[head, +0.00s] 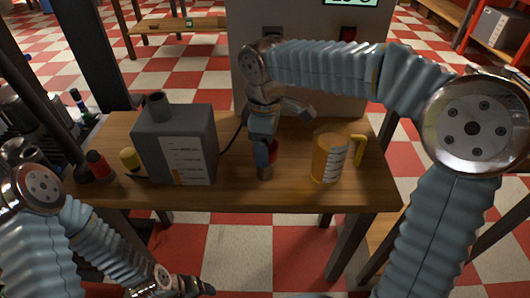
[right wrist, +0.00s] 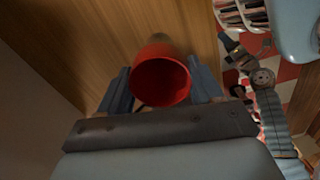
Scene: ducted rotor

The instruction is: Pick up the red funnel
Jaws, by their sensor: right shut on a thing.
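The red funnel (right wrist: 160,80) sits between the two blue-grey fingers of my right gripper (right wrist: 160,92) in the right wrist view, its round open mouth facing the camera. The fingers are shut on it from both sides. In the head view, my right gripper (head: 265,165) points down over the middle of the wooden table, and only a little red of the funnel (head: 272,150) shows beside a finger. I cannot tell whether the funnel touches the table. My left gripper (head: 185,288) is low in the head view, in front of the table; its fingers are not clear.
A grey canister (head: 178,145) with a scale stands left of my right gripper. An orange jug (head: 328,158) with a yellow handle stands to the right. A yellow-capped item (head: 130,159) and a red-and-black item (head: 98,166) are at the left. A grey cabinet (head: 300,95) stands behind.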

